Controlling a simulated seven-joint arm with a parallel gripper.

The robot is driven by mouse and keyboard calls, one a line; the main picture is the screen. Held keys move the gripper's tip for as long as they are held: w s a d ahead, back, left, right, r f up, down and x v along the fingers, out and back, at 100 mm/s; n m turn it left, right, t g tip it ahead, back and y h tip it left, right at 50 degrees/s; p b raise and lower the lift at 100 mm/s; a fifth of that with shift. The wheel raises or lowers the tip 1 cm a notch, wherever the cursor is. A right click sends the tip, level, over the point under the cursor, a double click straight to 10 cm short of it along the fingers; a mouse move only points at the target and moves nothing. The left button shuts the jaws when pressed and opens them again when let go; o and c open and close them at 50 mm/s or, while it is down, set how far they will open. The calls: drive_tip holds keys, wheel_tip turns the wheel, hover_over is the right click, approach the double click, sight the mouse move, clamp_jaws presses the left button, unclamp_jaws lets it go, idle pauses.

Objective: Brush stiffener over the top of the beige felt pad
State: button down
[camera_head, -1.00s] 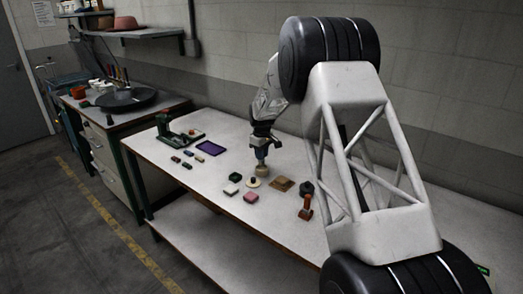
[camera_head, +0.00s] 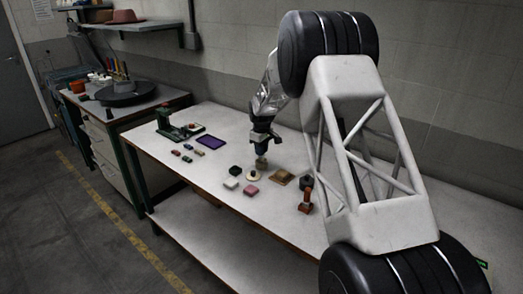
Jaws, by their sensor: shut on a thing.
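My gripper (camera_head: 262,143) points down over the middle of the table, shut on a small tool with a pale beige lower end (camera_head: 261,163), apparently a brush. A tan square pad (camera_head: 282,177), likely the beige felt pad, lies flat just right of and nearer than the tool's tip. The tip appears apart from this pad; whether it touches anything is too small to tell. A cream round disc (camera_head: 252,176) with a dark knob lies just left of the tip. The tool's upper part is hidden in the jaws.
Green (camera_head: 235,170), white (camera_head: 231,183) and pink (camera_head: 252,190) pads lie close by at left. An orange-handled tool (camera_head: 305,200) stands at right near a dark block (camera_head: 306,183). A purple mat (camera_head: 210,141) and green device (camera_head: 176,126) are further left. The table's front strip is clear.

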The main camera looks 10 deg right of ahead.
drive_tip(key=shift+f, duration=0.7)
idle(2.1)
drive_tip(key=shift+r, duration=3.65)
drive_tip(key=s+d+r+m, duration=0.7)
drive_tip(key=s+r+m, duration=0.2)
drive_tip(key=shift+s, duration=0.3)
drive_tip(key=w+d+f, duration=0.1)
drive_tip(key=w+f, duration=0.2)
drive_tip(key=f, duration=0.4)
drive_tip(key=shift+f, duration=0.25)
drive_tip(key=shift+d, duration=0.1)
